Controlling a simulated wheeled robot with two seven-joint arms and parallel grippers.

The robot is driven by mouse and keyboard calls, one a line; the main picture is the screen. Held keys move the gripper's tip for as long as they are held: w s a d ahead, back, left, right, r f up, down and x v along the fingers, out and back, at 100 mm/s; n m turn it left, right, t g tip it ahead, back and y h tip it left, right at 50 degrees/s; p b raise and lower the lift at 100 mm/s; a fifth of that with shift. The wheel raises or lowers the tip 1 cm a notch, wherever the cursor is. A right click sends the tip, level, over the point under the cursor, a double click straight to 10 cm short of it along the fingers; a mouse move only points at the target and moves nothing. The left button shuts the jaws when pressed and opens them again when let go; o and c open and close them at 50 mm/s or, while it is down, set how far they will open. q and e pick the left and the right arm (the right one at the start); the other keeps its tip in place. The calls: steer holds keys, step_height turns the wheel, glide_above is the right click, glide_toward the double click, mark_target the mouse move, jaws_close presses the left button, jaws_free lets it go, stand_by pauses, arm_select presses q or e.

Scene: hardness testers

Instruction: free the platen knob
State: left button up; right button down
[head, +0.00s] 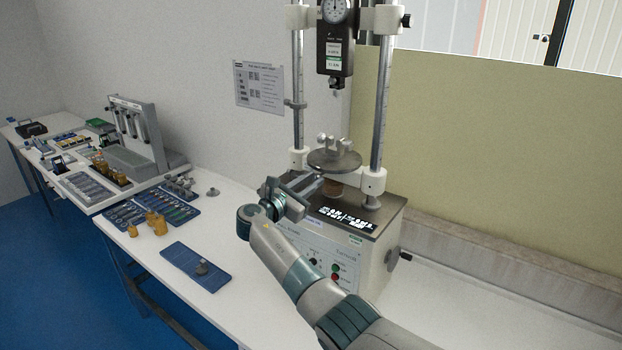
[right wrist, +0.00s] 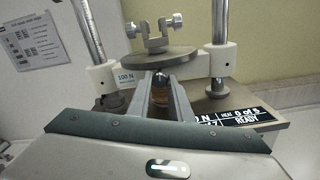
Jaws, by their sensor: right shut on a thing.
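The tester's round grey platen (head: 335,161) sits between the two posts, with a small clamp fixture with side screws (head: 334,144) on top. The brownish platen knob (head: 333,190) is below the platen, partly hidden by my gripper. My right gripper (head: 318,184) reaches in from the front, under the platen's edge. In the right wrist view the platen (right wrist: 158,59) is above the fingers, and the knob (right wrist: 161,104) shows between them. The right gripper is shut on the knob. My left gripper is not in view.
Two upright posts (head: 379,110) flank the platen, and a dial gauge head (head: 335,40) hangs above. The tester's base (head: 372,255) has a display and buttons.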

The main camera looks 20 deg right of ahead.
stand_by(0.3)
steer(key=c, duration=1.6)
jaws_free()
steer(key=shift+w, duration=0.1)
steer(key=shift+b+v, duration=0.45)
steer(key=shift+v, duration=0.5)
steer(key=b+v, duration=0.6)
steer(key=v, duration=0.9)
steer(key=shift+s+a+f, duration=0.1)
steer(key=shift+s+a, duration=0.05)
steer(key=shift+s, duration=0.1)
